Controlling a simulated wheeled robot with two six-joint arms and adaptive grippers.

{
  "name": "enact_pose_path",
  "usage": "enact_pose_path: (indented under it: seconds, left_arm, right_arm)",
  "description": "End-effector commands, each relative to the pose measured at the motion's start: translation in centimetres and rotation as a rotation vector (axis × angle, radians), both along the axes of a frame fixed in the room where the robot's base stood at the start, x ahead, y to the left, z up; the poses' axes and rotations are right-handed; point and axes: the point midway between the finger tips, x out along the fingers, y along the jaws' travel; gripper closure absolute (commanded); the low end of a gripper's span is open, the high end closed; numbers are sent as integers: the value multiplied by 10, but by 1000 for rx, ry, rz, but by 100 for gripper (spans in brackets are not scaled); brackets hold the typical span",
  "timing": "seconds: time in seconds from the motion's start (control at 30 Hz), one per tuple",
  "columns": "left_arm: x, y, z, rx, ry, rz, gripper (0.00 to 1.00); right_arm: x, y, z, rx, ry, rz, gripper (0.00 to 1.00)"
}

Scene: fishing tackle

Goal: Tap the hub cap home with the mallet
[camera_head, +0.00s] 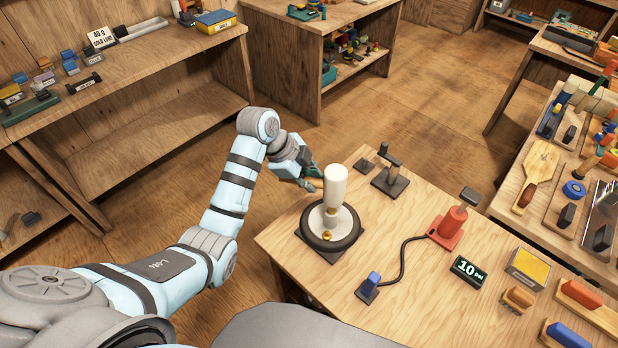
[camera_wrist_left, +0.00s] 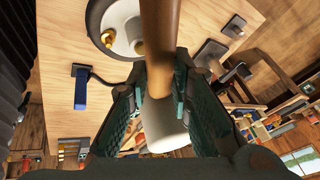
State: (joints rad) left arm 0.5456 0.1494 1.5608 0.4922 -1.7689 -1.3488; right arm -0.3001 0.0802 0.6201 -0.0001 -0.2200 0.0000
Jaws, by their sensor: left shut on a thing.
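The wheel (camera_head: 309,236), a black tyre around a pale hub, lies flat on a dark base on the workbench. A small brass hub cap (camera_head: 327,237) shows on the hub's near side; it also shows in the left wrist view (camera_wrist_left: 108,38). I cannot tell how deep it sits. My left gripper (camera_head: 313,178) is shut on the mallet (camera_head: 336,182), its white part standing above the wheel in the head view. In the left wrist view the mallet's brown wooden part (camera_wrist_left: 160,40) runs up from the white part between the teal fingers. My right gripper is out of view.
A red pump (camera_head: 452,224) with a black hose to a blue-topped piece (camera_head: 372,283) stands right of the wheel. A gauge reading 10 psi (camera_head: 467,269), a yellow-topped box (camera_head: 530,266) and a dark post stand (camera_head: 390,178) share the bench.

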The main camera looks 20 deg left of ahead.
Motion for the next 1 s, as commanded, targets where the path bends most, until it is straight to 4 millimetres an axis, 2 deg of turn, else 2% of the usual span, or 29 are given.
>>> enact_pose_path:
  seconds: [0.17, 0.37, 0.57, 0.7, 1.0]
  left_arm:
    - [-1, 0, -55, 0, 5, 0, 100]
    - [0, 0, -44, 1, 2, 0, 100]
    - [0, 0, -15, 0, -1, 0, 100]
    - [0, 0, -5, 0, -1, 0, 100]
    - [0, 0, -1, 0, 0, 0, 100]
  right_arm:
    - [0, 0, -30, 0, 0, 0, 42]
    - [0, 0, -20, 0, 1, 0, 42]
    - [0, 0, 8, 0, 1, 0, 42]
    - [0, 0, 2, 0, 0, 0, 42]
    - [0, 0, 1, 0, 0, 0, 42]
